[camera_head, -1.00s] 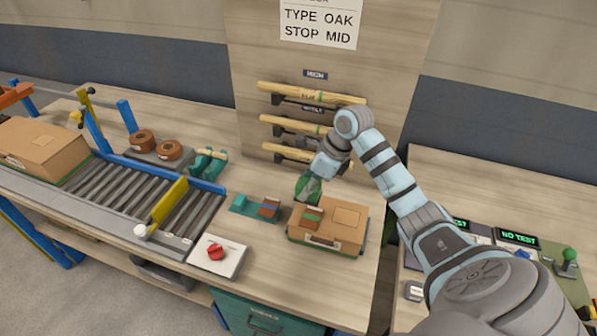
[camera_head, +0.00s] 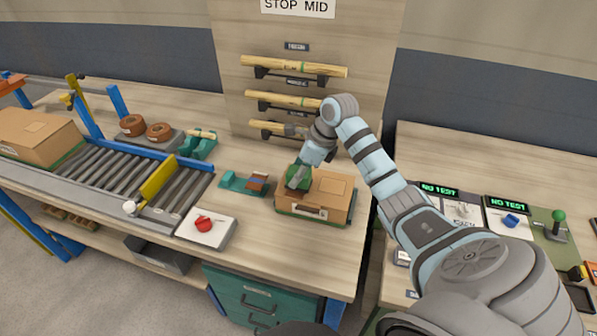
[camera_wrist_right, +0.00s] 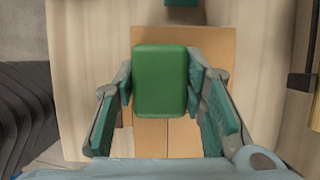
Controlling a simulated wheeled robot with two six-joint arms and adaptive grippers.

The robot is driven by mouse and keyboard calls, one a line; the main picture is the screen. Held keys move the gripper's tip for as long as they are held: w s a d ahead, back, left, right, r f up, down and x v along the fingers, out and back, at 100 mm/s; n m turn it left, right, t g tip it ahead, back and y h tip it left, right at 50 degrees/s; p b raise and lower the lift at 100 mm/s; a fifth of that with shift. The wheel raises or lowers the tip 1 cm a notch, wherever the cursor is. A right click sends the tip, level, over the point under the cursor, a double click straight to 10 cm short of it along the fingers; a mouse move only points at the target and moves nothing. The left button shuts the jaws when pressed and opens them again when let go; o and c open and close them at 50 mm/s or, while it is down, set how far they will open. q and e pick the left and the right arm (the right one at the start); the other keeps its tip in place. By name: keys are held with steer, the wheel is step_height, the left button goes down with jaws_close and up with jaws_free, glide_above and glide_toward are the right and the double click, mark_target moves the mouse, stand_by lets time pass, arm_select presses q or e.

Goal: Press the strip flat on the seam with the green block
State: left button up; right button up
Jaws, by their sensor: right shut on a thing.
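My right gripper (camera_head: 299,176) is shut on the green block (camera_head: 295,183) over the left part of the cardboard box (camera_head: 334,187). In the right wrist view the green block (camera_wrist_right: 165,80) sits between the two teal-padded fingers, with the box top (camera_wrist_right: 215,48) below. A line like a seam (camera_wrist_right: 168,137) runs from under the block toward the wrist. The block looks very low on the box top; I cannot tell whether it touches. The strip cannot be made out now; the block and gripper cover that part of the box. My left gripper is not in view.
A teal holder (camera_head: 236,183) with a brown piece stands left of the box. A red knob (camera_head: 204,223) sits on a white panel in front. Wooden rods rest on a rack (camera_head: 292,67) behind. A roller conveyor (camera_head: 120,180) is at left. Test panels (camera_head: 507,204) stand at right.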

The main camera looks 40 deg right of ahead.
steer(key=shift+w+f, duration=0.15)
steer(key=shift+w, duration=0.05)
steer(key=shift+w+f, duration=0.15)
steer(key=shift+f, duration=0.05)
steer(key=shift+f+b, duration=0.35)
steer(key=shift+b, duration=0.05)
steer(key=shift+f, duration=0.1)
stand_by(0.7)
steer(key=shift+s, duration=0.2)
step_height(320, 180, up, 7)
steer(key=p, duration=0.5)
steer(key=shift+r, duration=0.2)
steer(key=shift+f, duration=0.1)
